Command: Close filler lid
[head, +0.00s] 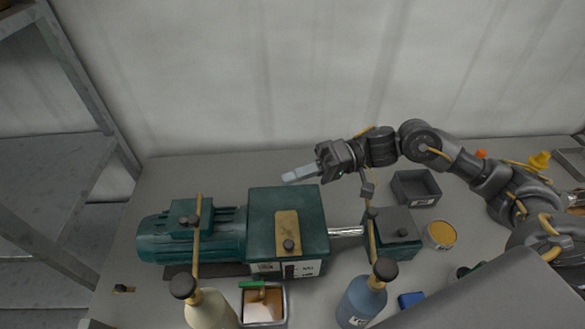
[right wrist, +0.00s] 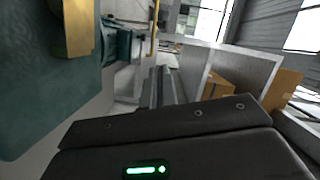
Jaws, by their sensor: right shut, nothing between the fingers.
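A green gearbox housing (head: 259,205) sits at the middle of the bench, joined to a ribbed green motor (head: 165,238) on its left. A brass plate (head: 287,222) with a dark knob (head: 288,245) is on the housing's top; it looks like the filler lid, and I cannot tell whether it is fully seated. My right gripper (head: 290,178) is shut and empty, above the housing's back edge and apart from the plate, fingers pointing left. In the right wrist view, the fingers (right wrist: 159,88) are together, with a brass part (right wrist: 78,28) at upper left. My left gripper is not in view.
A shaft (head: 346,231) runs right to a smaller green block (head: 396,240). A grey open box (head: 415,188) and a yellow-topped tin (head: 440,235) stand right. Two dark-capped bottles, one cream (head: 212,310) and one blue (head: 360,303), and a tray (head: 280,305) stand in front. The back left bench is clear.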

